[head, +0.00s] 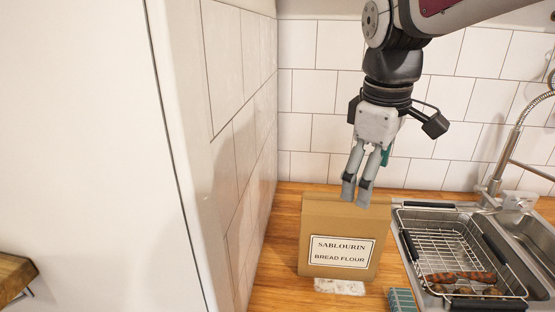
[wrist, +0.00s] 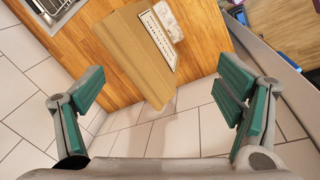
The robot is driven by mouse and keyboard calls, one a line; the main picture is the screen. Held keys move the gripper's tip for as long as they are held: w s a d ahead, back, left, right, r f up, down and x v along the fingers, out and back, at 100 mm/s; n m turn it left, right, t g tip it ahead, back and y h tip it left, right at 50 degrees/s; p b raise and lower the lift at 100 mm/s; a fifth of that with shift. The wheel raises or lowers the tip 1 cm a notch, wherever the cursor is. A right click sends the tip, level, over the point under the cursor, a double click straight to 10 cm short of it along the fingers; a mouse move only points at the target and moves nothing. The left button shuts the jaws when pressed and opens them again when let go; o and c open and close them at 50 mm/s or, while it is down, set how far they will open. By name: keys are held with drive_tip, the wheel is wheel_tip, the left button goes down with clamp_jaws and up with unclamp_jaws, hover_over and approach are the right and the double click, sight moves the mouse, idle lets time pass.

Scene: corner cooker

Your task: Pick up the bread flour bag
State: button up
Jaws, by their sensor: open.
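The bread flour bag (head: 316,225) is a brown, box-like paper bag with a white label reading "SABLOURIN BREAD FLOUR". It stands upright on the wooden counter (head: 272,283), left of the sink. In the wrist view the bag (wrist: 130,45) lies ahead of and between the spread fingers, with its label facing right. My gripper (head: 356,194) is at the height of the bag's top edge in the head view, pointing down. In the wrist view my gripper (wrist: 162,100) is open and empty, with green pads on its fingers. I cannot tell whether a finger touches the bag.
A sink (head: 537,245) with a wire basket (head: 440,238) holding several food items is right of the bag. A white-tiled wall (head: 318,95) is behind and another is to the left. A small light item (head: 340,287) and a teal item (head: 401,300) lie in front of the bag.

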sight(345, 208)
drive_tip(key=w+n, duration=0.2)
drive_tip(key=w, duration=0.1)
drive_tip(key=w+n+g+p, duration=0.1)
drive_tip(key=w+n, duration=0.1)
drive_tip(key=w, duration=0.1)
drive_tip(key=w+n+p, duration=0.1)
drive_tip(key=w, duration=0.1)
drive_tip(key=shift+w+d+f+n+g+y, duration=0.15)
drive_tip(key=shift+w+f+n+g+y, duration=0.15)
drive_tip(key=shift+w+f+n, duration=0.1)
drive_tip(key=shift+w+f, duration=0.1)
drive_tip(key=shift+w, duration=0.15)
drive_tip(key=shift+n, duration=0.3)
wheel_tip(345, 208, down, 14)
drive_tip(key=p, duration=0.3)
drive_tip(key=shift+w, duration=0.1)
drive_tip(key=c, duration=2)
drive_tip(key=shift+o, duration=0.2)
drive_tip(key=shift+r, duration=0.25)
